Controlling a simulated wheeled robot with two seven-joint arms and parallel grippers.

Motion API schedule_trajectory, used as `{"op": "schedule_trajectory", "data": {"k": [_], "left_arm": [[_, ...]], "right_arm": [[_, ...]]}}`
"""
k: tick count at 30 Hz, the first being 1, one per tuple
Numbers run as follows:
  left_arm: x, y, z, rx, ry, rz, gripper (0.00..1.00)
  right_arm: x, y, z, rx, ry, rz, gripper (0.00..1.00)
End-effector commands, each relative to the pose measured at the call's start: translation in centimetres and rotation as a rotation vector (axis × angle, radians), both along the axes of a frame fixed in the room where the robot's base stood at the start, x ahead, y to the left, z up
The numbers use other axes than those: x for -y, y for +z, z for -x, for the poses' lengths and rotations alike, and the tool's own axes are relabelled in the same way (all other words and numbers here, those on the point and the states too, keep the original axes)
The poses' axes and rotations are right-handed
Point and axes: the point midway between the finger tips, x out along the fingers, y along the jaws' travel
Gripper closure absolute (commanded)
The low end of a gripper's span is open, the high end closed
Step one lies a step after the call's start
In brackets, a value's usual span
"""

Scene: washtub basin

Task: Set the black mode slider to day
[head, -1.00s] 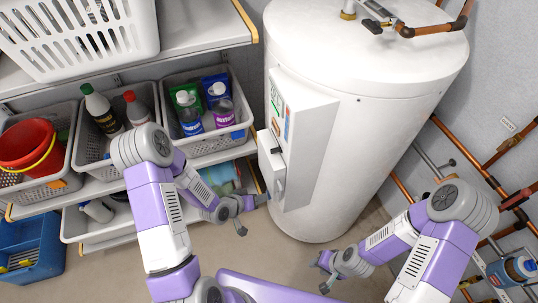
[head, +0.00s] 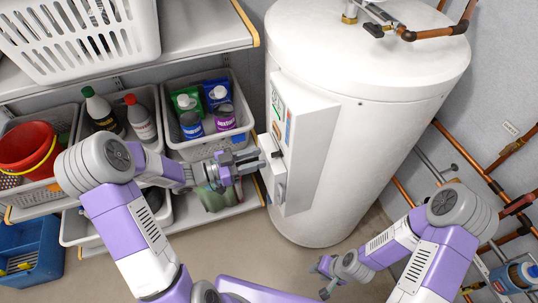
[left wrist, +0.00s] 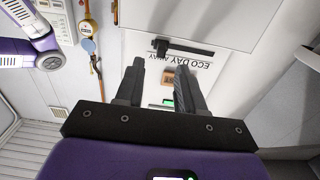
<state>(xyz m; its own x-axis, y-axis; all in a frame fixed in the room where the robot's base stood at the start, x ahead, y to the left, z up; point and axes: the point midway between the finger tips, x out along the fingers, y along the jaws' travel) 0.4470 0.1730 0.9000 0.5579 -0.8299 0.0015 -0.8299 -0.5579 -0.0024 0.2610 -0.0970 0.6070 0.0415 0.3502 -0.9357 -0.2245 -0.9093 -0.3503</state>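The white water heater (head: 355,110) carries a control panel (head: 310,140) on its left side. In the left wrist view the black mode slider (left wrist: 160,47) shows as a dark knob at the left end of a dark horizontal track. The upside-down label "ECO DAY AWAY" (left wrist: 190,62) runs beside it, and the knob appears nearest the AWAY end. My left gripper (head: 261,160) is open and empty, just left of the panel; its fingers (left wrist: 162,75) point toward the label and slider, apparently without touching. My right gripper (head: 322,277) appears open and empty, low in front of the heater.
Shelves with grey baskets (head: 180,80) of bottles and pouches stand left of the heater, close behind my left arm. Copper pipes (head: 465,155) run along the right wall. A blue crate (head: 35,245) sits at lower left. Floor in front of the heater is clear.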

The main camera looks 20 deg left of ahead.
Motion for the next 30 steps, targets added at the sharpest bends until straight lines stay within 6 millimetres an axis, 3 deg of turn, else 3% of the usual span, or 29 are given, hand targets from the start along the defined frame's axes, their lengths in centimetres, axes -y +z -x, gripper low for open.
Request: {"op": "schedule_trajectory", "data": {"k": [9, 19, 20, 27, 30], "left_arm": [[3.6, -0.1, -2.4, -0.001, 0.000, 0.001, 0.62], [4.0, -0.1, -2.7, -0.002, 0.002, 0.000, 0.62], [4.0, -0.1, -2.7, -0.002, 0.002, 0.000, 0.63], [4.0, -0.1, -2.7, -0.002, 0.003, 0.000, 1.00], [3.9, -0.1, -2.7, -0.002, 0.003, 0.000, 1.00]], "right_arm": [[0.0, -1.1, 0.0, 0.000, 0.000, 0.000, 0.62], [0.0, -1.1, 0.0, 0.000, 0.000, 0.000, 0.62], [0.0, -1.1, 0.0, 0.000, 0.000, 0.000, 0.62], [0.0, -1.1, 0.0, 0.000, 0.000, 0.000, 0.62], [0.0, -1.1, 0.0, 0.000, 0.000, 0.000, 0.62]]}}
